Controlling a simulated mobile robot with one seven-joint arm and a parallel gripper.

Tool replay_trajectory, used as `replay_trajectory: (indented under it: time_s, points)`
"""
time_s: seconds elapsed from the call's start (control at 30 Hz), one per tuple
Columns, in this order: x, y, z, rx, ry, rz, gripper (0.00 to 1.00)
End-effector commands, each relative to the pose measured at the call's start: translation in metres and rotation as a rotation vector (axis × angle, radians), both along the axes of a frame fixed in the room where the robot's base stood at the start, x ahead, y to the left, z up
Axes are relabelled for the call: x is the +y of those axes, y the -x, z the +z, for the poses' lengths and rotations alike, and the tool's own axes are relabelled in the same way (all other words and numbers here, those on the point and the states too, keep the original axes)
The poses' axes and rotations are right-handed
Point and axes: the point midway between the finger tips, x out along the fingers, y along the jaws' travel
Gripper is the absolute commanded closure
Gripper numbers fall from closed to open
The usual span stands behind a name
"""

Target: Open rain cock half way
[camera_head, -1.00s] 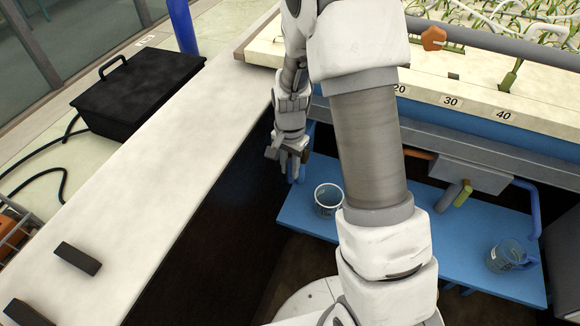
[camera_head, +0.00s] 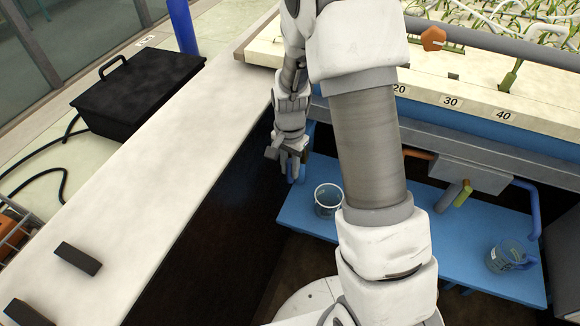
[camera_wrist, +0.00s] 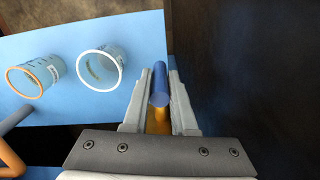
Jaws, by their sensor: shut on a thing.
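My gripper (camera_wrist: 159,95) points down over the left end of the blue shelf, and it also shows in the head view (camera_head: 290,172). In the wrist view its jaws are closed around a blue rod (camera_wrist: 160,84), with an orange-yellow part (camera_wrist: 158,122) just below it between the fingers. The rod looks like a cock's lever, but no label shows. Its body and mounting are mostly hidden by the gripper, so I cannot tell how far it is turned.
A white-rimmed clear jug (camera_head: 327,200) stands on the blue shelf (camera_head: 420,225) close to my gripper. A second jug (camera_head: 505,256) stands at the right. A grey box (camera_head: 470,174) with a yellow-green lever (camera_head: 462,195) is behind. A dark wall (camera_wrist: 245,70) is close beside my gripper.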

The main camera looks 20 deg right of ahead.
Motion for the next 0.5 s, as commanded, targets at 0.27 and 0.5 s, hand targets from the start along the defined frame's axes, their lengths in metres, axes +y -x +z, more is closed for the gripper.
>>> replay_trajectory:
  time_s: [0.27, 0.5]
  points:
    - [0.0, 0.0008, 0.0034, 0.072, 0.096, 0.003, 1.0]
    - [-0.0026, 0.0013, 0.0019, 0.139, 0.191, 0.001, 1.0]
